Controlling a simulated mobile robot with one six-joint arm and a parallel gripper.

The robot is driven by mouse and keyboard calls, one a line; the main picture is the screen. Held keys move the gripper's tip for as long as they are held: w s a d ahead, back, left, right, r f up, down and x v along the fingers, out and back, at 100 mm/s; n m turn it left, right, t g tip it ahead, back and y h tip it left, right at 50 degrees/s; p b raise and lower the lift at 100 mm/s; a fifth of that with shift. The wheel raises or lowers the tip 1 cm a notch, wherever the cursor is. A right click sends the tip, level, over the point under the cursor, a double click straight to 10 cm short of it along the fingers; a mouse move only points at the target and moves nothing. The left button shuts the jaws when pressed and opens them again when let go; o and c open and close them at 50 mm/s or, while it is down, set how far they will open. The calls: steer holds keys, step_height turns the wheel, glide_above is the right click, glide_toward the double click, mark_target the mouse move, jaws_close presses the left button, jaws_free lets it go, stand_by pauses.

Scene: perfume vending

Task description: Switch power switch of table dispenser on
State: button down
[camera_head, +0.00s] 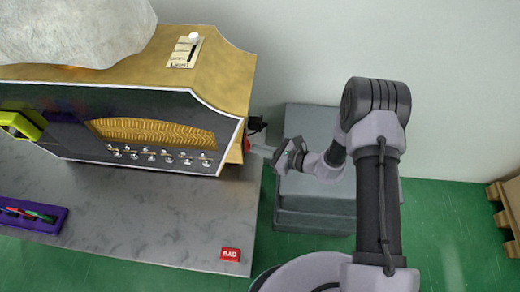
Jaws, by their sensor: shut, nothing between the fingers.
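The table dispenser (222,66) is a wooden cabinet with a dark front panel, standing on the grey table (150,215). A small dark part with a trace of red (256,124) sticks out at its right side; it may be the power switch, but its position cannot be read. My gripper (257,149) is shut and empty beside that right side, just below the dark part. I cannot tell whether its tips touch the cabinet. The cabinet's right face is mostly hidden at this angle.
A labelled plate with a slider (185,51) is on the dispenser's top, near a large pale translucent object (75,30). A red BAD tag (230,254) and a purple tray (30,215) lie on the table. A grey box (315,215) stands right of the table.

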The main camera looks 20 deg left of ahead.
steer(key=shift+w+a+f, duration=0.1)
steer(key=shift+a+f, duration=0.05)
steer(key=shift+a, duration=0.3)
steer(key=shift+d, duration=0.1)
steer(key=p+v, duration=0.2)
steer(key=v, duration=0.7)
stand_by(0.4)
